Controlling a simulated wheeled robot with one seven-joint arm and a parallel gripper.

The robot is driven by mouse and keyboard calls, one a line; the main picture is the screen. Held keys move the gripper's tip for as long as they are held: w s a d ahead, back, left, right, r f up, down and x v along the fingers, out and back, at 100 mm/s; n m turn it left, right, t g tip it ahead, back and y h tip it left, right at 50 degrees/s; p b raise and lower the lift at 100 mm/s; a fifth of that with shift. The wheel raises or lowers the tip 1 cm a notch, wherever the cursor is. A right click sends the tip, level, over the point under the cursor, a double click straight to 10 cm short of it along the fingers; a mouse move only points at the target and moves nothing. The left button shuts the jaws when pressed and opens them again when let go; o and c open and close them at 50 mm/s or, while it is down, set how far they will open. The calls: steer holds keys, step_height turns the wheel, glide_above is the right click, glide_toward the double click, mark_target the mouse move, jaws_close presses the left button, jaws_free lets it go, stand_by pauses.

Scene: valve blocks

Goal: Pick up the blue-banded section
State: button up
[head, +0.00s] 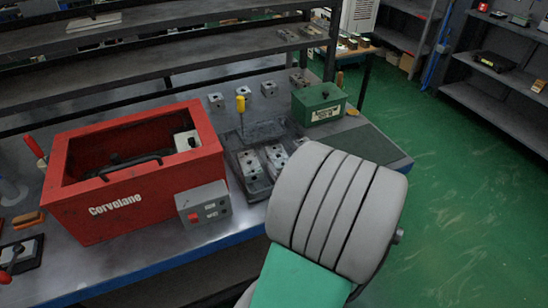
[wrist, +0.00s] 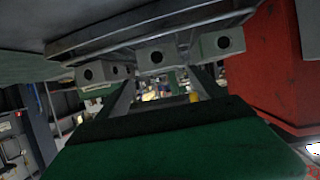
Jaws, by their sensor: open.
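I cannot make out a blue band on any block. In the head view, pale grey valve blocks (head: 249,163) lie in a dark tray (head: 258,190) right of the red box. More small blocks with dark holes (head: 216,101) stand in a row behind the tray. In the wrist view, the picture looks upside down, and three grey blocks with round holes (wrist: 155,57) show across the top. My gripper (wrist: 167,78) is open, its dark fingers apart, with no block seen held between them. In the head view my arm hides the gripper.
A red box (head: 140,170) fills the left of the bench, with a grey switch box (head: 203,207) at its corner. A yellow-handled tool (head: 241,105) stands upright at the tray. A green box (head: 318,104) stands behind right. Shelves (head: 160,55) overhang the back.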

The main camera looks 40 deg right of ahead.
mark_target(279, 157)
steer(key=p+x, duration=0.1)
steer(key=x, duration=0.6)
steer(key=shift+w+a, duration=0.1)
steer(key=shift+w, duration=0.05)
jaws_close()
stand_by(0.5)
steer(key=shift+r, duration=0.15)
